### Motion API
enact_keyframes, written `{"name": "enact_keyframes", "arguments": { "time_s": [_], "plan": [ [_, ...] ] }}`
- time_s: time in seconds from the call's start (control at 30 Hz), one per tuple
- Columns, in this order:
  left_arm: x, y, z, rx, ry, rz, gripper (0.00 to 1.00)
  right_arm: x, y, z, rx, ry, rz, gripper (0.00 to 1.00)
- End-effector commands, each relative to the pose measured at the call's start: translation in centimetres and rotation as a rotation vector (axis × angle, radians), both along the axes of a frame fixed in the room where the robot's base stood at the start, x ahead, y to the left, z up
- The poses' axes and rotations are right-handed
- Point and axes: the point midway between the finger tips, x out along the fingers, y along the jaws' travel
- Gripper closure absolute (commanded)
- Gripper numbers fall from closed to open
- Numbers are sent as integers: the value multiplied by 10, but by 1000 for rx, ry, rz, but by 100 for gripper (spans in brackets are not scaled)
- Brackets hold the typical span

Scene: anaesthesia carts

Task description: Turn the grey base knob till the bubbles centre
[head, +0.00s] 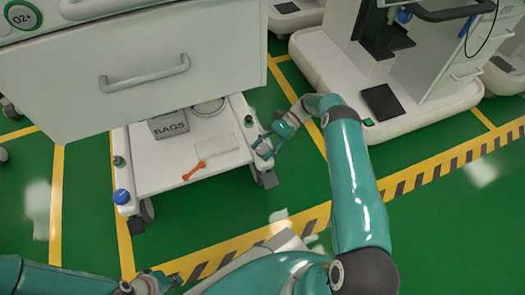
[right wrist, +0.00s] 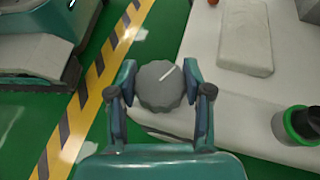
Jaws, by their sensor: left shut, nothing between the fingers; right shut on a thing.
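The grey base knob (right wrist: 160,86) is round and lobed, with a white line pointing up and to the right in the right wrist view. It sits at the edge of the white cart base (right wrist: 195,75). My right gripper (right wrist: 160,80) has one finger on each side of the knob and is shut on it. In the head view my right gripper (head: 266,149) is at the base's right front corner and hides most of the knob. My left gripper (head: 165,280) is shut and empty at the bottom left, away from the cart. I cannot make out any bubbles.
On the base lie a pale block (head: 215,145), an orange tool (head: 194,171) and a box marked BAGS (head: 168,125). A blue knob (head: 121,197) is at the left front corner. A black post with a green ring (right wrist: 297,125) stands near my right gripper. Another cart (head: 345,75) stands right.

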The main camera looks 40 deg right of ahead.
Motion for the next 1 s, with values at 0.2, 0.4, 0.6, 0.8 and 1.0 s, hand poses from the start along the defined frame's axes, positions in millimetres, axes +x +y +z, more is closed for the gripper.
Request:
{"name": "enact_keyframes", "arguments": {
  "time_s": [0.2,0.4,0.6,0.8,1.0],
  "plan": [
    [0,0,-1,0,0,0,100,1,0,0,-2,-3,61,85],
    [0,0,-1,0,0,0,100,1,0,1,0,-3,80,85],
    [0,0,-1,0,0,0,100,1,0,1,1,-4,82,85],
    [0,0,-1,0,0,0,100,1,0,1,2,-4,81,40],
    [0,0,-1,0,0,0,100,1,0,1,1,-3,81,25]
  ]
}}
